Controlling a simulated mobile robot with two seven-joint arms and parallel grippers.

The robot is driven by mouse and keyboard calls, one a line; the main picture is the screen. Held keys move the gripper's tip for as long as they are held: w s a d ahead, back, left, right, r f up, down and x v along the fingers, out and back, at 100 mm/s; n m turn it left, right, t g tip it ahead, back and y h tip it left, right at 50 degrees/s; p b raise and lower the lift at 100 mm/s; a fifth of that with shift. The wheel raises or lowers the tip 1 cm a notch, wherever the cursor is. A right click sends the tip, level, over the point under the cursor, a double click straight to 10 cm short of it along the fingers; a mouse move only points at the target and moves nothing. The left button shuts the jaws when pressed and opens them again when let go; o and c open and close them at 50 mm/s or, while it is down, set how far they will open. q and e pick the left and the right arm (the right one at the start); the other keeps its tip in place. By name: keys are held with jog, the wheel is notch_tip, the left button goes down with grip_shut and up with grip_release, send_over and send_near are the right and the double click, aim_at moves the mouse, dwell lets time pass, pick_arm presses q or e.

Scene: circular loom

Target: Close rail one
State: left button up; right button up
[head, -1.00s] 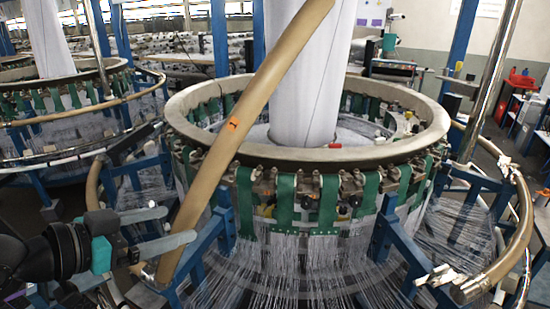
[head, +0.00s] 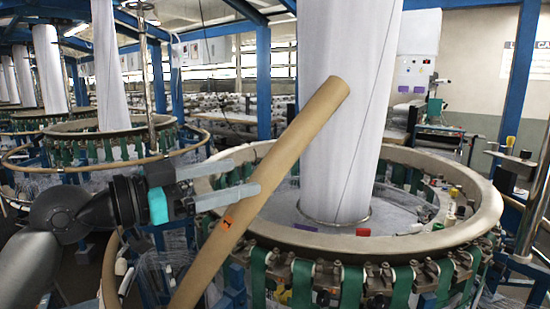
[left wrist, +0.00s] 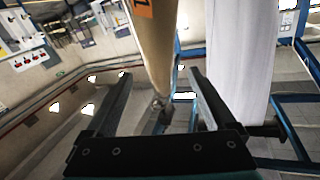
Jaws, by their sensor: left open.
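The raised rail (head: 275,180) is a tan curved bar with an orange tag (head: 227,222). It stands tilted, slanting up to the right across the front of the circular loom (head: 462,228). My left gripper (head: 246,175) is open beside the rail, above the tag, with its lower finger overlapping the rail. In the left wrist view the rail (left wrist: 155,45) lies between the lines of the two fingers (left wrist: 158,75); I cannot tell how deep it sits between them. The rail's lower end is cut off in the head view. My right gripper is out of view.
A white fabric column (head: 345,120) rises from the loom's middle, behind the rail. Green straps (head: 307,283) hang below the loom's ring. Another loom (head: 110,142) stands at the back left. A metal pole (head: 535,215) stands at the right.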

aim_at(274, 169)
pick_arm(q)
jog(key=p+x, duration=0.2)
jog(key=x, duration=0.5)
jog(key=shift+d, duration=0.1)
jog(key=shift+w+d+f, duration=0.1)
jog(key=shift+w+d, duration=0.35)
jog(key=shift+d, duration=0.1)
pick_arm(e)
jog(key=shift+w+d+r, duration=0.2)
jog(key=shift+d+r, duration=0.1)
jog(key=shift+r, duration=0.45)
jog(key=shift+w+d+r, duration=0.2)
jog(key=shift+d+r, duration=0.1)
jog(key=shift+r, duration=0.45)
pick_arm(q)
grip_shut()
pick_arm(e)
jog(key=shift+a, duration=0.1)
